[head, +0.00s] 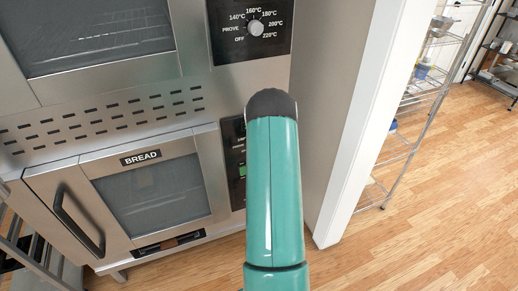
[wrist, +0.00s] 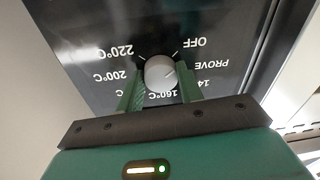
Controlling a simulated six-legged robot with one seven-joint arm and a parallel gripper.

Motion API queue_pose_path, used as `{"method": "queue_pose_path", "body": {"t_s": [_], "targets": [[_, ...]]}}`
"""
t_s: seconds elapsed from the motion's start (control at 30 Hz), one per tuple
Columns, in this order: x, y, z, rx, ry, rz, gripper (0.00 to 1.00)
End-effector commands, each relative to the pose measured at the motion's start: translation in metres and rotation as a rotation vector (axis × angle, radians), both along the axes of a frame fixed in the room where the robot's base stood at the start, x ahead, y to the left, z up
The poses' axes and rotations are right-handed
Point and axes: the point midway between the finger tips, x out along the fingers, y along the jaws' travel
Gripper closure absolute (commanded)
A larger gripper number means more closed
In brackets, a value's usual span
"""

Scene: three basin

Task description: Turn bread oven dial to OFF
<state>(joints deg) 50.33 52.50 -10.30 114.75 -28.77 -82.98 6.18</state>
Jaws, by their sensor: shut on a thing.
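The dial (wrist: 161,73) is a round grey knob on a black panel (wrist: 75,40) in the wrist view. Its labels appear upside down, with OFF (wrist: 194,42) at upper right and 220°C at upper left. A faint mark on the knob points right; its exact setting is unclear. My gripper (wrist: 160,88) has its green fingers on either side of the knob, shut on it. In the head view the bread oven (head: 150,180), labelled BREAD, stands at lower left. My arm hides my gripper and most of the oven's black control panel (head: 236,160).
Another oven with its own dial (head: 255,28), free of my gripper, is above. A white wall edge (head: 350,120) stands right of the ovens, with a wire shelf (head: 415,110) beyond. Open wooden floor (head: 440,210) lies at right.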

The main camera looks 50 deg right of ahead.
Motion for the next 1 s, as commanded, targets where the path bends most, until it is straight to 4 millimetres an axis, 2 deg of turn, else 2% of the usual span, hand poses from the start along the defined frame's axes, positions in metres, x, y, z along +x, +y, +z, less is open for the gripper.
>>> {"method": "queue_pose_path", "body": {"t_s": [0.33, 0.83, 0.87, 0.93, 1.0], "targets": [[-0.0012, -0.0003, 0.0001, -0.114, 0.068, -0.001, 0.86], [-0.001, -0.0002, 0.0001, -0.129, 0.077, -0.001, 0.86], [-0.001, -0.0002, 0.0001, -0.129, 0.077, -0.001, 0.58], [-0.0009, -0.0002, 0.0001, -0.129, 0.077, -0.001, 0.44], [-0.0007, -0.0003, 0.0002, -0.129, 0.077, -0.001, 0.42]]}}
